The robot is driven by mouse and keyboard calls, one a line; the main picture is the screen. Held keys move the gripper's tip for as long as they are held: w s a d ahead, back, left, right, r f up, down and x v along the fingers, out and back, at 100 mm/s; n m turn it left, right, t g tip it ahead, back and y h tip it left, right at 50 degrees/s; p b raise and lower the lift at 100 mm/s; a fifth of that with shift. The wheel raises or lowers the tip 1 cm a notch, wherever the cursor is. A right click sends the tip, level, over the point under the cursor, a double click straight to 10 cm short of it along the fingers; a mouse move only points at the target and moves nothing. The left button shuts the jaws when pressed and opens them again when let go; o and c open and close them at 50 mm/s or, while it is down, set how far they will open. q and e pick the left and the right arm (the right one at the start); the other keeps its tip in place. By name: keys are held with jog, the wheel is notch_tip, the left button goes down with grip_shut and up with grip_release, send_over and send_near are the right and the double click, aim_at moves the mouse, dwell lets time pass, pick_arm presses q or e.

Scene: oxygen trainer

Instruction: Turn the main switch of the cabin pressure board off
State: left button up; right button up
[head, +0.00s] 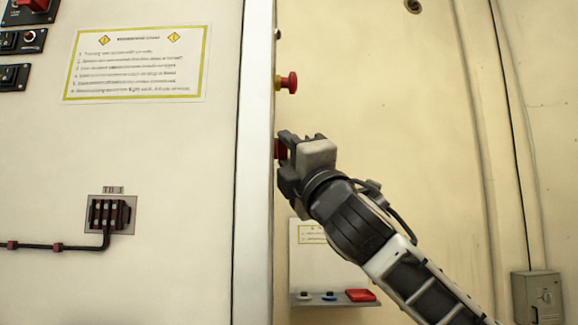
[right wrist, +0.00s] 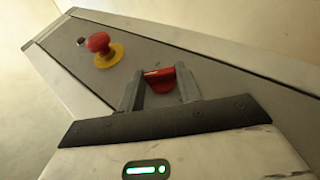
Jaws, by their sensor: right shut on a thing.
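A red switch handle (head: 280,149) sits on the narrow side face of the cabinet, below a red mushroom button. In the right wrist view the same red handle (right wrist: 160,79) stands between the two fingers of my right gripper (right wrist: 159,84). My right gripper (head: 284,157) is shut on the handle, reaching it from the right in the head view. The gripper hides most of the handle in the head view, and its marked position cannot be read. My left gripper is not in view.
A red mushroom button (head: 289,82) with a yellow collar is just above the gripper; it also shows in the right wrist view (right wrist: 98,43). A small shelf (head: 301,299) with coloured items hangs lower down. A grey box (head: 537,297) is at the lower right.

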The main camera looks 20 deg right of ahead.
jog(key=shift+w+f+n+y, duration=0.1)
jog(key=shift+f+n+y, duration=0.15)
jog(key=shift+y, duration=0.25)
jog(key=shift+r+n+t+y+b, duration=0.15)
jog(key=shift+n+t+y+b, duration=0.15)
jog(key=shift+n+b, duration=0.05)
jog(key=o, duration=1)
jog(key=b+v, duration=0.3)
jog(key=v, duration=1.3)
jog(key=shift+b, duration=0.3)
